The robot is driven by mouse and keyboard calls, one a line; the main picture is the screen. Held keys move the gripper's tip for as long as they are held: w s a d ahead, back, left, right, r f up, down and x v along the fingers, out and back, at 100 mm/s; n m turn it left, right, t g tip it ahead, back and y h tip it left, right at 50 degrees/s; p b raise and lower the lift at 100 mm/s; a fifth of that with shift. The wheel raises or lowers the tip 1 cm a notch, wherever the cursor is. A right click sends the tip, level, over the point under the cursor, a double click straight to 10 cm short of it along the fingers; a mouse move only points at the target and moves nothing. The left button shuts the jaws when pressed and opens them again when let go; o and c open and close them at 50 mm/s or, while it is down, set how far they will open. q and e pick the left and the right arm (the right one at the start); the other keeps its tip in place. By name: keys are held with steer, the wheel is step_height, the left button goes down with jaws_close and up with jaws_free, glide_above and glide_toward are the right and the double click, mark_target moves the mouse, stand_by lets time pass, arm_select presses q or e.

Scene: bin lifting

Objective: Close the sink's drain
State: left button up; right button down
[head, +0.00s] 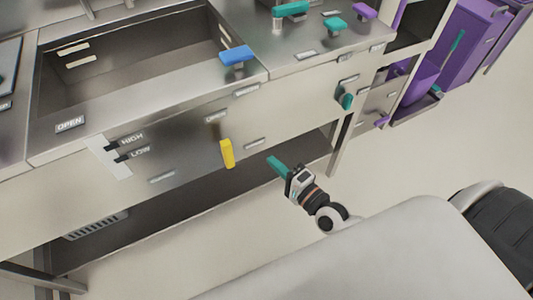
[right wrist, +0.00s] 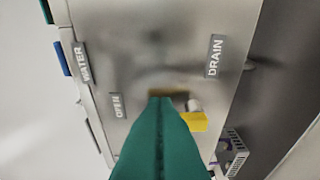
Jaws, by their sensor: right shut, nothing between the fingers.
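The sink (head: 140,75) is a steel basin at the upper left of the head view. A yellow lever handle (head: 227,153) hangs down from its front panel. In the right wrist view the yellow handle (right wrist: 195,122) lies just right of my fingertips, near the DRAIN label (right wrist: 214,56) and an OPEN label (right wrist: 117,105). My right gripper (head: 272,161) has teal fingers, shut and empty, to the right of the handle and in front of the panel in the head view. Its fingers (right wrist: 160,103) hide part of the panel in the wrist view. My left gripper is not in view.
A blue handle (head: 237,55) is on the sink's right rim. Teal and purple knobs (head: 335,24) stand on the counter to the right, and a teal valve (head: 345,100) is on the front. An open shelf space lies below the panel. Purple bins (head: 462,50) stand farther right; the floor between is clear.

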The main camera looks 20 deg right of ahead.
mark_target(226, 151)
steer(key=w+a+p, duration=0.1)
steer(key=w+a, duration=0.5)
steer(key=w, duration=0.1)
steer(key=shift+w+a, duration=0.15)
steer(key=shift+w, duration=0.25)
steer(key=shift+a+r+n+p, duration=0.1)
steer(key=shift+a+n+p, duration=0.15)
steer(key=shift+p, duration=0.45)
